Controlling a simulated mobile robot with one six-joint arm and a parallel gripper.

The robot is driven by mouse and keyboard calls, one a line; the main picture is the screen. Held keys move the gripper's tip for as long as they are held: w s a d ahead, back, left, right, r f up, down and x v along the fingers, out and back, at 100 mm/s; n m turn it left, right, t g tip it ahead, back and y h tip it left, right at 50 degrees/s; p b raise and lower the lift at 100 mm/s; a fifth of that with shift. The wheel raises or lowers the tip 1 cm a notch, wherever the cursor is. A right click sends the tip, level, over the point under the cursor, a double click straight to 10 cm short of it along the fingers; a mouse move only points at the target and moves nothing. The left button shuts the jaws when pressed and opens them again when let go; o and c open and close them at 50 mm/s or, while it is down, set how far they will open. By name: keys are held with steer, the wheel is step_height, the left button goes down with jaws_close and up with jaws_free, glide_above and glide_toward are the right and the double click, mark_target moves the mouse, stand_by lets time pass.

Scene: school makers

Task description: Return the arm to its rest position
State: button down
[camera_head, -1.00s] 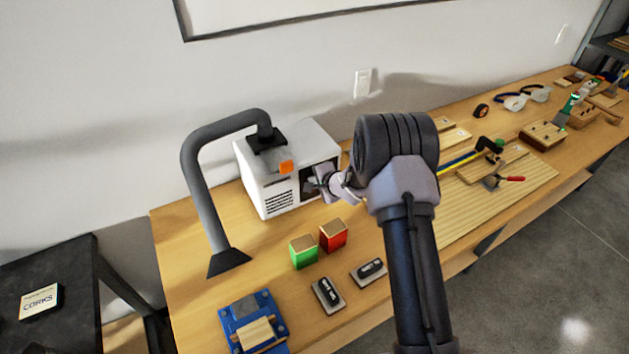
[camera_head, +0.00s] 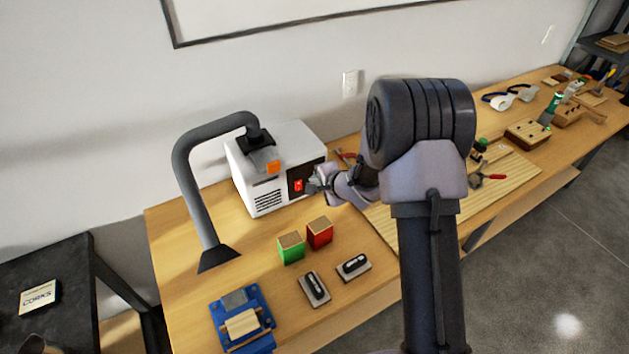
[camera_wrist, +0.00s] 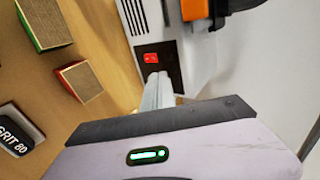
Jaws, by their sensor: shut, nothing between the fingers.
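My gripper (camera_head: 312,184) is shut and empty. Its tip is just in front of the dark panel of a white machine (camera_head: 262,200), near a red switch (camera_head: 298,186). In the wrist view my closed fingers (camera_wrist: 155,88) point at that panel, just below the red switch (camera_wrist: 151,58). I cannot tell whether the fingertips touch the panel. My arm reaches in from the lower right of the head view and hides part of the workbench.
A green block (camera_head: 291,249) and a red block (camera_head: 319,233) stand before the machine. Two grit blocks, one here (camera_head: 314,289), and a blue fixture (camera_head: 242,320) lie nearer. A grey hose (camera_head: 190,190) arches at left. Tools lie along the bench's right.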

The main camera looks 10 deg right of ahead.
stand_by(0.3)
steer(key=s+d+r+n+h+b, duration=0.2)
steer(key=s+r+b, duration=0.1)
steer(key=s+r, duration=0.25)
steer(key=s+d+r+n+h+b, duration=0.1)
steer(key=s+d+r+h+b, duration=0.2)
steer(key=r, duration=0.4)
steer(key=s+a+n+g+y+b, duration=0.2)
steer(key=s+a+n+b, duration=0.1)
steer(key=s, duration=1.1)
steer(key=s+a+n+g+y+b, duration=0.1)
steer(key=s+a+n, duration=0.3)
steer(key=s, duration=1.1)
steer(key=shift+s+a+g+y+b, duration=0.3)
steer(key=shift+a+g+y+b, duration=0.15)
steer(key=shift+a+b, duration=0.4)
steer(key=shift+f, duration=0.1)
